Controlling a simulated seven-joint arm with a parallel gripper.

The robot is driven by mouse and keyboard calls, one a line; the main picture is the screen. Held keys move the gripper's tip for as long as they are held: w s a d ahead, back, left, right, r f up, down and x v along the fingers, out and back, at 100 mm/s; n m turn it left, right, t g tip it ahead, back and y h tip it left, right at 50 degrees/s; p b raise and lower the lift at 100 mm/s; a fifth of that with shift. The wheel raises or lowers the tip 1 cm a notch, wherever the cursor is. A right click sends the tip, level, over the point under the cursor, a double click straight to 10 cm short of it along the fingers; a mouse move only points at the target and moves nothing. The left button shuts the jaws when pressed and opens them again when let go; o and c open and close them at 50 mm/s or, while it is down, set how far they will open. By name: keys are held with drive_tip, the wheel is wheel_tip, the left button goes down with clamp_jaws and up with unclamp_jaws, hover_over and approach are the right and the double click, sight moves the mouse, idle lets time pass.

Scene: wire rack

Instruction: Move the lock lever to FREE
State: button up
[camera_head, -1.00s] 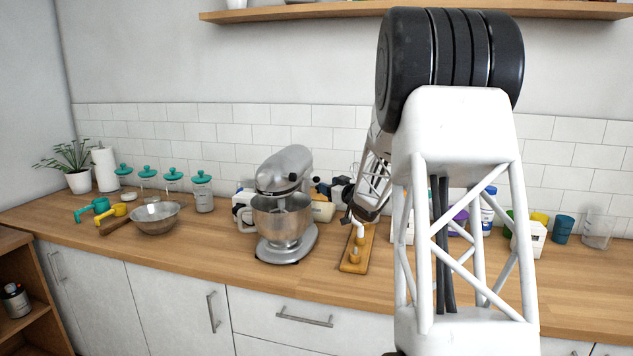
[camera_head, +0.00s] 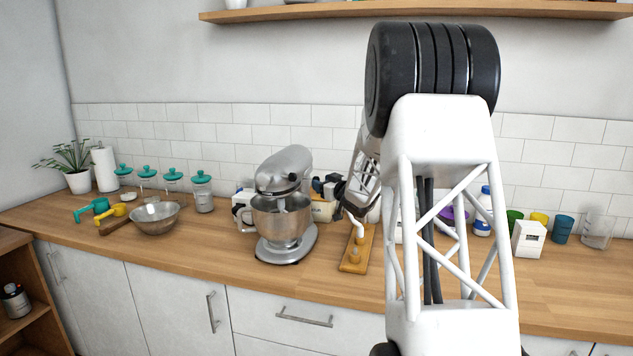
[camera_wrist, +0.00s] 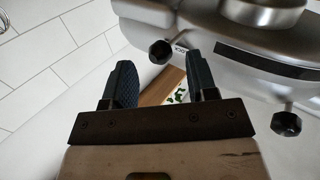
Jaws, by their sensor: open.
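The silver stand mixer (camera_head: 285,168) stands on the counter in the head view, its head lowered over the bowl (camera_head: 281,221). Its grey side fills the upper right of the wrist view (camera_wrist: 215,32). Two black knob-ended controls stick out there: the upper left knob (camera_wrist: 160,51) beside a small pale label, and the lower right knob (camera_wrist: 286,124). I cannot tell for sure which is the lock lever, nor read the label. My gripper (camera_wrist: 161,80) is open and empty, its dark fingers below the upper left knob. In the head view it is right of the mixer, partly hidden.
A wooden board (camera_head: 352,262) lies right of the mixer. A metal bowl (camera_head: 155,217) and teal-lidded jars (camera_head: 202,190) stand left. A white box (camera_head: 528,239) and a teal cup (camera_head: 562,229) stand right. The counter's front right is clear.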

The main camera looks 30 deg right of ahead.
drive_tip(key=shift+w+a, duration=0.15)
drive_tip(key=shift+w, duration=0.85)
drive_tip(key=shift+w+a, duration=0.15)
drive_tip(key=shift+w, duration=0.8)
clamp_jaws()
